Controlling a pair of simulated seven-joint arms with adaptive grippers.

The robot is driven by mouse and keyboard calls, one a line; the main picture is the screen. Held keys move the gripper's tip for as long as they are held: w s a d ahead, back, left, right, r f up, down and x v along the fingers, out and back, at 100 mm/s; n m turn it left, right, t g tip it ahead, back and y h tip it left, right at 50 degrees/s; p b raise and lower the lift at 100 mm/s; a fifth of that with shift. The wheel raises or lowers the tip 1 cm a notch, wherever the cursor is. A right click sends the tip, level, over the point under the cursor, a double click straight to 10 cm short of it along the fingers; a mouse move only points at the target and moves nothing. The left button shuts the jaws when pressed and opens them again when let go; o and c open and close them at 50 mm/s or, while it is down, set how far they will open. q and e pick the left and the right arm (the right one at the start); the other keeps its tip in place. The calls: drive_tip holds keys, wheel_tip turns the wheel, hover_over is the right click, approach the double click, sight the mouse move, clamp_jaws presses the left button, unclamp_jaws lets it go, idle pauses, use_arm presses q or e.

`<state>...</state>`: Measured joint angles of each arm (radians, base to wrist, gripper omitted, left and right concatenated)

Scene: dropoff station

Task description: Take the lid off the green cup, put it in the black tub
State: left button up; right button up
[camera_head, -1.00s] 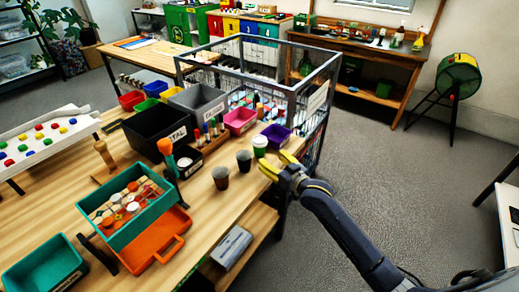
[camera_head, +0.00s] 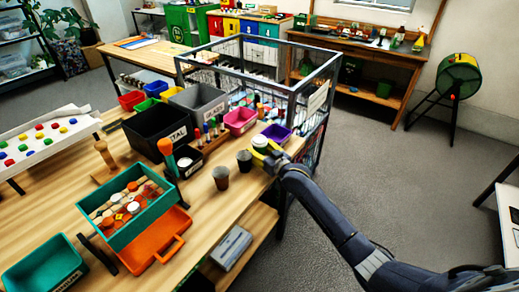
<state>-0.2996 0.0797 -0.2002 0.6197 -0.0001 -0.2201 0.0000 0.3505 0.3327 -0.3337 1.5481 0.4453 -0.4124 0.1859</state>
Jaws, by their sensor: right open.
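The green cup's white lid (camera_head: 260,141) shows at the right edge of the wooden table, and the cup body below is mostly hidden by my fingers. A large black bin (camera_head: 146,143) with white lettering stands back left of the cup. A small black tub (camera_head: 196,165) in front of that bin has a round white thing inside. My left gripper is not in view.
Two dark cups (camera_head: 221,178) (camera_head: 244,160) stand just left of my right gripper. A purple bin (camera_head: 276,132) and a pink bin (camera_head: 240,121) are behind it. A wire cage (camera_head: 325,95) rises beyond. A teal box (camera_head: 125,235) and an orange tray (camera_head: 165,248) lie front left.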

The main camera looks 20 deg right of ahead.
drive_tip(key=shift+w+a, duration=0.1)
drive_tip(key=shift+w, duration=0.15)
drive_tip(key=c, duration=0.6)
drive_tip(key=shift+r, duration=0.1)
drive_tip(key=shift+r, duration=0.2)
drive_tip(key=f+v, duration=0.1)
drive_tip(key=v, duration=0.5)
drive_tip(key=f+v, duration=0.1)
drive_tip(key=v, duration=1.1)
drive_tip(key=shift+s+f, duration=0.15)
drive_tip(key=shift+f, duration=0.25)
drive_tip(key=c, duration=0.3)
